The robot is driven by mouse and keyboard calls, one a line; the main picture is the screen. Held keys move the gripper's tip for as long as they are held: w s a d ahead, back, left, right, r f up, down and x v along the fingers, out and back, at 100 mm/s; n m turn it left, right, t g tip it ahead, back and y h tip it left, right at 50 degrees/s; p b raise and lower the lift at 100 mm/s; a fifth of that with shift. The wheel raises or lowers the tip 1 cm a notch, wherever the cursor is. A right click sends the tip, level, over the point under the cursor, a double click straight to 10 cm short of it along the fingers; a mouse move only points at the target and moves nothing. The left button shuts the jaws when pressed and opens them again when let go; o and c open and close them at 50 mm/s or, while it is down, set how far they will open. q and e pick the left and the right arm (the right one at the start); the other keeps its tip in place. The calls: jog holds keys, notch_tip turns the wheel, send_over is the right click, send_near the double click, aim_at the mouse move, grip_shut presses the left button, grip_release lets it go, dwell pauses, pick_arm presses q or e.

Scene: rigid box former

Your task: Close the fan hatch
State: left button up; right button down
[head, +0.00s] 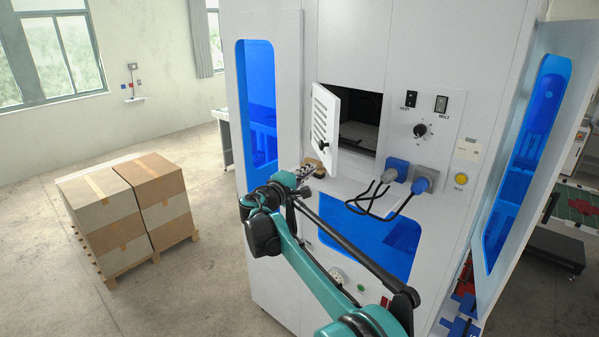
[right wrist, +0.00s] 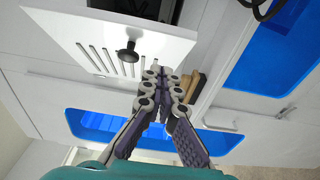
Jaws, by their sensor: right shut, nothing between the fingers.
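The fan hatch (head: 325,118) is a white slotted door standing open, swung out from a dark square opening (head: 361,119) in the white machine front. Its black knob (head: 322,146) is low on the panel. In the right wrist view the hatch (right wrist: 75,38) and knob (right wrist: 128,52) are at the upper left. My right gripper (head: 316,172) is just below the hatch, fingers together and empty. In the right wrist view its fingertips (right wrist: 165,80) are right of and below the knob, seemingly apart from it. My left gripper is not in view.
A brown wooden-looking object (head: 315,164) lies on the ledge beside the gripper. Plugs (head: 397,169) with black cables stand right of the hatch, below a dial (head: 420,131). An open blue-windowed door (head: 525,165) is at the right. Stacked boxes (head: 130,205) stand on the left floor.

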jog(key=d, duration=0.1)
jog(key=w+d+p, duration=0.1)
jog(key=w+d, duration=0.1)
jog(key=shift+d+r, duration=0.2)
jog(key=shift+d, duration=0.55)
jog(key=shift+w+f, duration=0.1)
jog(key=shift+f, duration=0.05)
